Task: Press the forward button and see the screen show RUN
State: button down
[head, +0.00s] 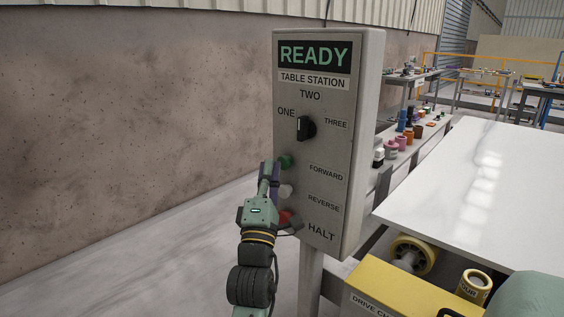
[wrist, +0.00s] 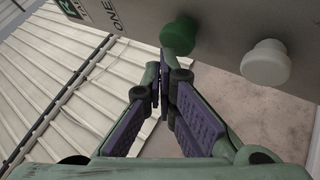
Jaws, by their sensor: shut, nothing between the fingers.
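The grey control box (head: 318,150) stands on a post, and its screen (head: 314,56) reads READY. The green button (head: 286,161) is level with the FORWARD label. It also shows in the wrist view (wrist: 180,35). The white button (head: 285,191) by REVERSE is below it and also shows in the wrist view (wrist: 266,64). The red button (head: 285,216) by HALT is partly hidden by my gripper. My gripper (head: 266,166) is shut and empty, its fingertips (wrist: 166,62) right at the green button's edge. I cannot tell whether they touch it.
A black selector knob (head: 305,128) sits above the buttons, among the labels ONE, TWO and THREE. A white-topped table (head: 470,190) and a yellow drive unit (head: 400,290) are to the right. The floor left of the box is clear up to the wall.

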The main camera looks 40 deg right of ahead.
jog(key=shift+d+p, duration=0.3)
jog(key=shift+d, duration=0.3)
dwell(0.9)
jog(key=shift+a, duration=0.1)
jog(key=shift+s+a, duration=0.1)
jog(key=shift+a, duration=0.8)
jog(key=a+b, duration=0.1)
jog(key=a, duration=0.4)
jog(key=shift+s, duration=0.15)
dwell(0.5)
